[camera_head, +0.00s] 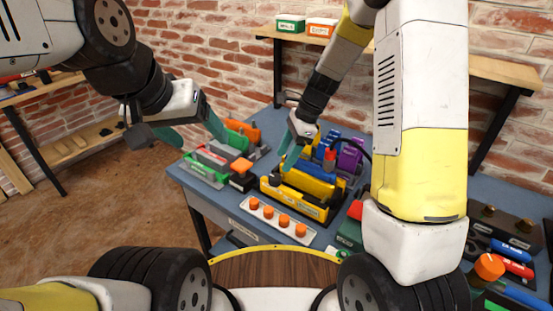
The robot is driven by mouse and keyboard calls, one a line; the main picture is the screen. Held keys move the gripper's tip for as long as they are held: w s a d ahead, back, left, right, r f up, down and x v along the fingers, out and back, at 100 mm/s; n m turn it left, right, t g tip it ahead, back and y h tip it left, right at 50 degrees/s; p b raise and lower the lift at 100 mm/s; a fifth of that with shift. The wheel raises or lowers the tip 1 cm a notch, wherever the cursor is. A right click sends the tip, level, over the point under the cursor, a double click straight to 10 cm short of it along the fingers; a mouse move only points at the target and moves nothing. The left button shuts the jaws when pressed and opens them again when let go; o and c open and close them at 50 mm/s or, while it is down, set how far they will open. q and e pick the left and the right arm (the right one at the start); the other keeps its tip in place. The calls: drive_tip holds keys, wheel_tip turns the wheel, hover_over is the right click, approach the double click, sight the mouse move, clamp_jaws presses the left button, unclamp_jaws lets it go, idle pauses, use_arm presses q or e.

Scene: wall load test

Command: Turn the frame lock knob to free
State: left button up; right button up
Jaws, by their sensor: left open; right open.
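A yellow frame-like fixture (294,202) sits on the blue bench, with a small label on its front. I cannot tell which part is the frame lock knob. A white strip (278,220) in front of it carries several orange knobs (284,222). A larger orange knob (488,266) shows at the lower right. My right gripper (285,165) is open and empty over the left part of the yellow fixture; whether it touches anything is unclear. My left gripper (192,132) is open and empty, left of the bench items, with its fingers spread.
The blue bench (228,200) stands against a brick wall. Green and grey holders (208,168) are on its left, blue and purple blocks (349,156) behind the fixture. Coloured cylinders (510,250) lie at right. A shelf (490,68) with small boxes is above. My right arm hides part of the bench.

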sight(275, 177)
drive_tip(key=x, duration=0.7)
drive_tip(key=shift+c, duration=0.5)
clamp_jaws()
